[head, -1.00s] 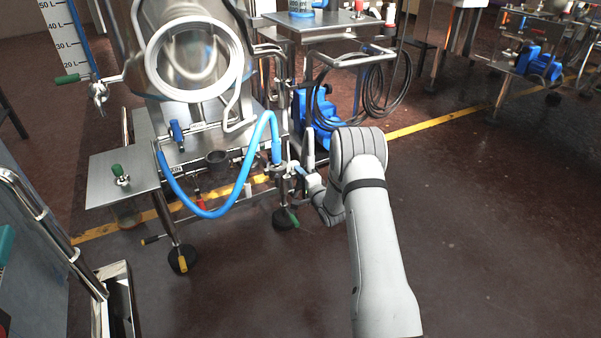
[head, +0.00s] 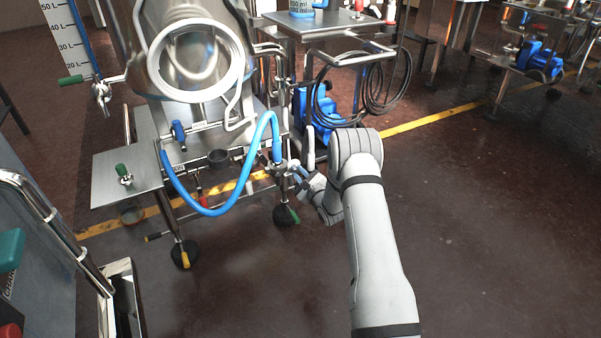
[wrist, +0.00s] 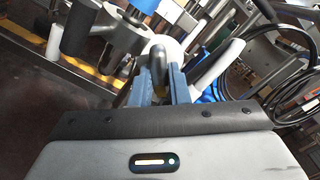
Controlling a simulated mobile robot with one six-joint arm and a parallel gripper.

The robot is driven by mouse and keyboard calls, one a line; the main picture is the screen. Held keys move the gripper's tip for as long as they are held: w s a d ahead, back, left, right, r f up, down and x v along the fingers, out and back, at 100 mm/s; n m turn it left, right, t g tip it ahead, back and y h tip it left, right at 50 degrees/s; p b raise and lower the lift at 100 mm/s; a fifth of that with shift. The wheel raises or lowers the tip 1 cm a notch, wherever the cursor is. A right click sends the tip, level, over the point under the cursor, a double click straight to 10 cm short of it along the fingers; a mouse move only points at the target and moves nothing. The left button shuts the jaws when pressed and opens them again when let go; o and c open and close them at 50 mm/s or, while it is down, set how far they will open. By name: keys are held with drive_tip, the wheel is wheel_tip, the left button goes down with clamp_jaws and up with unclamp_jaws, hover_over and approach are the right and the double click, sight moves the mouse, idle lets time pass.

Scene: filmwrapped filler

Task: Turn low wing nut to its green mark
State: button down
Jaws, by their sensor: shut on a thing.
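My gripper (wrist: 158,90) is at the metal fitting at the lower end of the blue hose, and it shows small in the head view (head: 301,181). Its two blue fingers stand on either side of a dark, rounded upright piece (wrist: 158,62), which looks like a wing of the low wing nut, and they are shut on it. The rest of the nut is hidden behind the fingers. In the head view the nut is too small and covered to make out. I cannot make out a green mark at the nut in either view.
The blue hose (head: 215,211) loops down left of my gripper. A steel side shelf (head: 126,178) and a green-handled foot (head: 288,215) belong to the machine. A black cable coil (head: 385,84) and blue pump (head: 318,108) stand behind. Open floor (head: 480,220) lies to the right.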

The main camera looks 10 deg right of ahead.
drive_tip(key=shift+m, duration=0.8)
drive_tip(key=c, duration=1.4)
unclamp_jaws()
drive_tip(key=p+v, duration=0.3)
drive_tip(key=v, duration=0.5)
drive_tip(key=shift+w, duration=0.1)
